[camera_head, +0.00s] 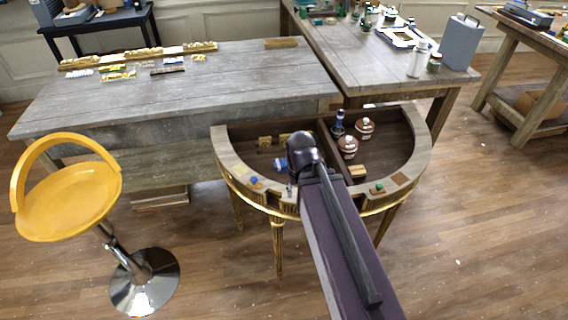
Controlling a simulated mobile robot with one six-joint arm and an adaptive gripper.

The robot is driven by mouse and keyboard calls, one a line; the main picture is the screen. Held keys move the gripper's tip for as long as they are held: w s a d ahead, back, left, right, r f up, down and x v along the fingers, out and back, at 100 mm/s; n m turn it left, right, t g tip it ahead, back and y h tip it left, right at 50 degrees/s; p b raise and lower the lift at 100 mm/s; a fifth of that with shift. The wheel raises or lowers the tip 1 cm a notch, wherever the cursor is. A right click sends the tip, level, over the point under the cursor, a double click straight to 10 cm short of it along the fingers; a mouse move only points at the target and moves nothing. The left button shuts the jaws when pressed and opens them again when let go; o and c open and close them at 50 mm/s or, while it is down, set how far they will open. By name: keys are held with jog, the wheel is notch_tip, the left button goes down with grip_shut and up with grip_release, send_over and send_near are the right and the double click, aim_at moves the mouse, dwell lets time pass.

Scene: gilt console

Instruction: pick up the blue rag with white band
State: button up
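A small blue and white item (280,164), which looks like the blue rag with white band, lies in the left compartment of the half-round gilt console (232,160). It is small in the picture, so its folds are unclear. My arm reaches in from the bottom right over the console's front. Its dark rounded end (302,148) is just right of the blue item in the picture and covers part of the compartment. My gripper's fingers cannot be made out, and I cannot tell whether anything touches the item.
A divider splits the console. Its right compartment holds two brown-and-white jars (348,147), a dark blue bottle (338,124) and a tan block (357,171). Small items lie on the front rim. A grey wooden table (190,95) stands behind, a yellow stool (70,200) at left.

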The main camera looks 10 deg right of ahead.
jog(key=shift+o, duration=0.2)
jog(key=shift+d, duration=0.2)
jog(key=o, duration=0.6)
jog(key=shift+w, duration=0.15)
jog(key=shift+c, duration=0.2)
jog(key=m+b, duration=0.4)
jog(key=m, duration=1.4)
send_over(281, 163)
notch_tip(281, 163, down, 4)
jog(key=shift+d+r, duration=0.1)
jog(key=shift+r, duration=0.15)
jog(key=shift+f, duration=0.2)
notch_tip(281, 163, down, 8)
jog(key=b, duration=0.8)
jog(key=shift+f, duration=0.15)
